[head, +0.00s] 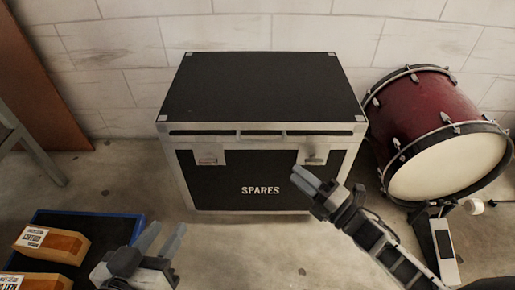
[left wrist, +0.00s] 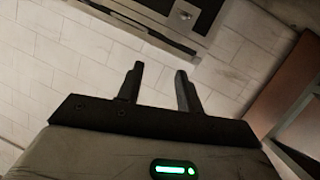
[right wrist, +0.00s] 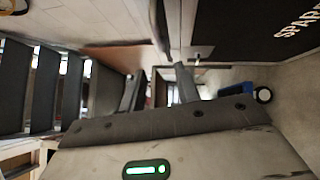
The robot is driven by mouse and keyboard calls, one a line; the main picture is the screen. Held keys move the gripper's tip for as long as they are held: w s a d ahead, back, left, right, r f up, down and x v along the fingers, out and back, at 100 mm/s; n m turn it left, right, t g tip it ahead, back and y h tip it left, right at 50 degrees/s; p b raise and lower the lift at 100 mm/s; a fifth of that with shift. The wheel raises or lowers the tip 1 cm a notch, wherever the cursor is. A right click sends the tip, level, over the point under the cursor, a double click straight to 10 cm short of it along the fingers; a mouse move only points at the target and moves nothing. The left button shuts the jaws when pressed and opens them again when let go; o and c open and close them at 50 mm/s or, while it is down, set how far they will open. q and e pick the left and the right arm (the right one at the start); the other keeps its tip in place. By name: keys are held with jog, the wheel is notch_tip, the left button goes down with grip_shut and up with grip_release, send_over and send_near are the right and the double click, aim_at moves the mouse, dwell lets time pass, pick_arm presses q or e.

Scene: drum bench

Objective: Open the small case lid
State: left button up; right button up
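The black case (head: 262,90) with silver edges and the word SPARES stands on the floor against the wall. Its lid lies flat on top, with a dark seam strip below the front edge. A left latch (head: 208,157) and a right latch (head: 314,157) sit on the front. My right gripper (head: 302,181) is in front of the case, right of the word SPARES and below the right latch; the right wrist view shows its fingers apart and empty. My left gripper (head: 165,240) is low and left, in front of the case, open and empty. The case also shows in the left wrist view (left wrist: 130,12).
A red drum (head: 435,130) with a pedal (head: 443,250) stands right of the case. A blue-edged tray (head: 105,222) with orange-brown boxes (head: 52,244) is at lower left. A brown panel (head: 40,85) leans at far left.

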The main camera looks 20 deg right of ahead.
aim_at(257, 142)
jog(key=b+x, duration=0.2)
jog(key=x, duration=1.2)
jog(key=shift+w+a+b, duration=0.15)
jog(key=shift+w+b, duration=0.05)
jog(key=shift+b, duration=0.15)
jog(key=shift+w, duration=0.1)
pick_arm(q)
jog(key=shift+w+d+r+n+t+h, duration=0.2)
jog(key=shift+d+r+n+t+h, duration=0.2)
jog(key=shift+d+r+n+h, duration=0.15)
pick_arm(e)
grip_shut()
